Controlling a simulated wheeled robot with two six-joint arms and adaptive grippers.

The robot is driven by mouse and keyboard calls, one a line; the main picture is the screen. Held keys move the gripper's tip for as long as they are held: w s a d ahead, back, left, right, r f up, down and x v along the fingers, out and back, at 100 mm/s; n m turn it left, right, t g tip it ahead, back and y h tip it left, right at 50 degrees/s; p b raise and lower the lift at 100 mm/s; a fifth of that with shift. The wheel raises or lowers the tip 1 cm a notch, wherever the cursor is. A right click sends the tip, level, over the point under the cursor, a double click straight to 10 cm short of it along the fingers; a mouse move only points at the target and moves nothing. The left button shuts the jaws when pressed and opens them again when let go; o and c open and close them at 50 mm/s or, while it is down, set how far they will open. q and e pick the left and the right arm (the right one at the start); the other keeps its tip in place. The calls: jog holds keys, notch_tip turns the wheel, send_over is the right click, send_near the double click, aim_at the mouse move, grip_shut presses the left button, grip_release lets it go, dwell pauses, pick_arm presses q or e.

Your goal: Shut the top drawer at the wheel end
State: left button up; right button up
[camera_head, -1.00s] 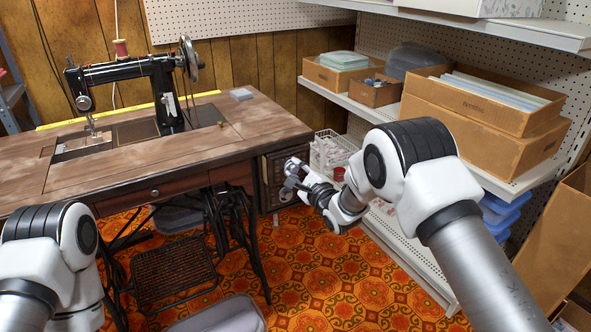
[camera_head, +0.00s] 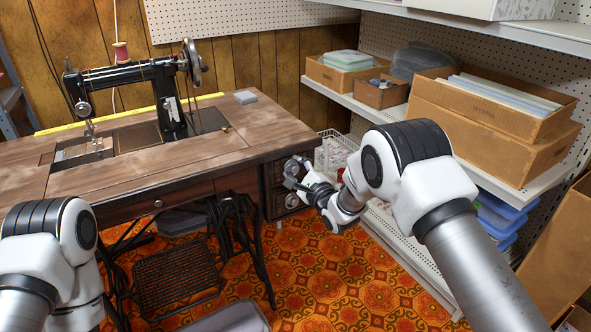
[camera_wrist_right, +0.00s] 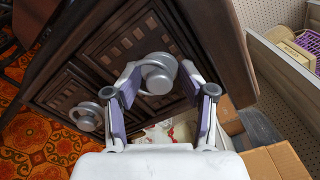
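The sewing table (camera_head: 190,150) has a dark stack of drawers under its wheel end, below the handwheel (camera_head: 191,62). The top drawer's round metal knob (camera_wrist_right: 157,75) shows in the right wrist view, with the lower drawer's knob (camera_wrist_right: 87,115) beside it. My right gripper (camera_wrist_right: 167,92) is open, its two fingers spread on either side of the top knob. I cannot tell whether they touch it. In the head view my right gripper (camera_head: 296,180) is at the drawer fronts and partly covers them. How far the top drawer stands out is unclear. My left gripper is out of view.
Shelves with cardboard boxes (camera_head: 490,112) stand close on the right. A white wire basket (camera_head: 335,150) sits beside the drawers. The iron treadle (camera_head: 178,275) is under the table, and a grey bin (camera_head: 232,318) stands on the patterned floor.

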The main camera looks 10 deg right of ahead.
jog(key=v, duration=1.2)
jog(key=s+d+f+m+g+h, duration=0.1)
jog(key=s+f+g, duration=0.1)
jog(key=s+f, duration=0.35)
jog(key=s+d+f+g+h, duration=0.1)
jog(key=s+f+g, duration=0.1)
jog(key=f, duration=0.7)
jog(key=s+d+f+n+g+h, duration=0.25)
jog(key=s+f+n+g, duration=0.35)
jog(key=s, duration=0.6)
jog(key=s+d+f+n+g+h, duration=0.1)
jog(key=s+d+f+n+g, duration=0.25)
jog(key=s+f, duration=0.65)
jog(key=s+r+n+g, duration=0.2)
jog(key=s+n+g, duration=0.2)
jog(key=s+n, duration=0.8)
notch_tip(320, 180, up, 28)
jog(key=p, duration=2.8)
jog(key=shift+d+r+h, duration=0.2)
jog(key=shift+h, duration=0.15)
